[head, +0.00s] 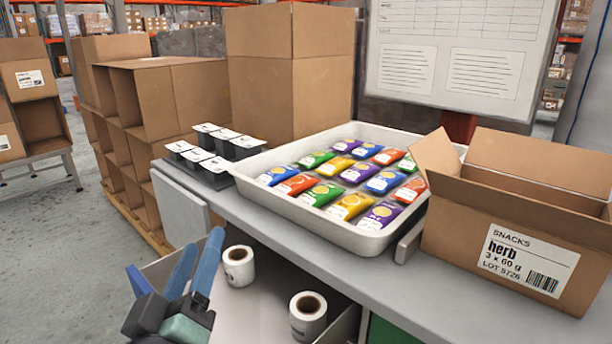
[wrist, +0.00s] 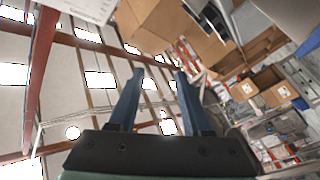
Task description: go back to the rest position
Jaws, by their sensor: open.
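My gripper (head: 203,241) is at the lower left of the head view, in front of the worktable's left end. Its blue fingers point up. In the wrist view my gripper (wrist: 160,73) has its two fingers apart with nothing between them. It is open and empty, clear of the table and the goods.
A white tray (head: 257,201) of colourful snack packets stands on the worktable (head: 395,285). An open "SNACKS herb" carton (head: 455,225) is at right. Black holders with white-topped packs (head: 206,127) stand at left. Two label rolls (head: 308,311) lie below. Open floor (head: 45,250) is at left.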

